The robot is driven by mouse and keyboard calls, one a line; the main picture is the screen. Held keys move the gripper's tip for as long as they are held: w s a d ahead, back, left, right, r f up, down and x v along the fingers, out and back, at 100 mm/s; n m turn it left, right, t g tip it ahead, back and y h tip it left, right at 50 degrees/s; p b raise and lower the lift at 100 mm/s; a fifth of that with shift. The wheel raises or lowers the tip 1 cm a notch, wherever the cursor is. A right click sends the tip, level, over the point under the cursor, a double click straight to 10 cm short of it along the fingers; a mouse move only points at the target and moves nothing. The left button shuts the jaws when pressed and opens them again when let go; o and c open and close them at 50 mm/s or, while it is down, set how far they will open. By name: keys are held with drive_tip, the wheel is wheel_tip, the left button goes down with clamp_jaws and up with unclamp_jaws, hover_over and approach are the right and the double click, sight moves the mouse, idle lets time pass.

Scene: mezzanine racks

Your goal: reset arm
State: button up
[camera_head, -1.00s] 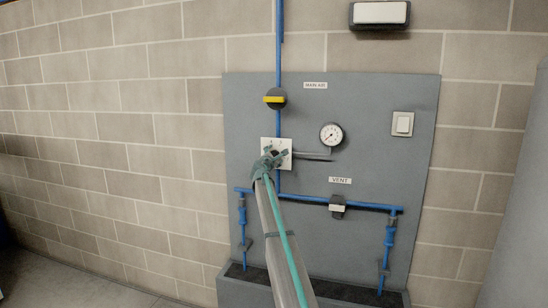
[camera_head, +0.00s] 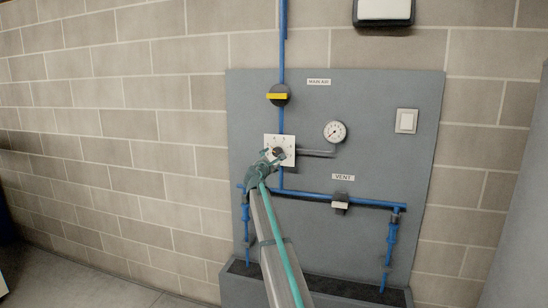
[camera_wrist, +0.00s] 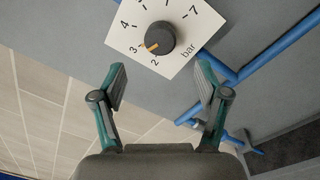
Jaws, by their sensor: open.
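My gripper (camera_wrist: 161,90) is open and empty in the wrist view, its two teal fingers apart. Beyond the fingertips is a black regulator knob (camera_wrist: 160,38) on a white dial plate (camera_wrist: 185,15) marked in bar. The knob's orange pointer is between 2 and 3. In the head view my gripper (camera_head: 265,160) is just below and left of the dial plate (camera_head: 288,144), partly in front of its lower left. I cannot tell there whether the fingers are open. No contact with the knob shows in the wrist view.
A grey panel (camera_head: 375,160) on the block wall carries a yellow-handled valve (camera_head: 278,95), a gauge (camera_head: 334,132), a switch (camera_head: 406,121), a vent valve (camera_head: 340,202) and blue pipes (camera_head: 300,194). A grey trough (camera_head: 240,288) stands below. The wall at left is clear.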

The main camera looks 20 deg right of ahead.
drive_tip(key=shift+v, duration=0.85)
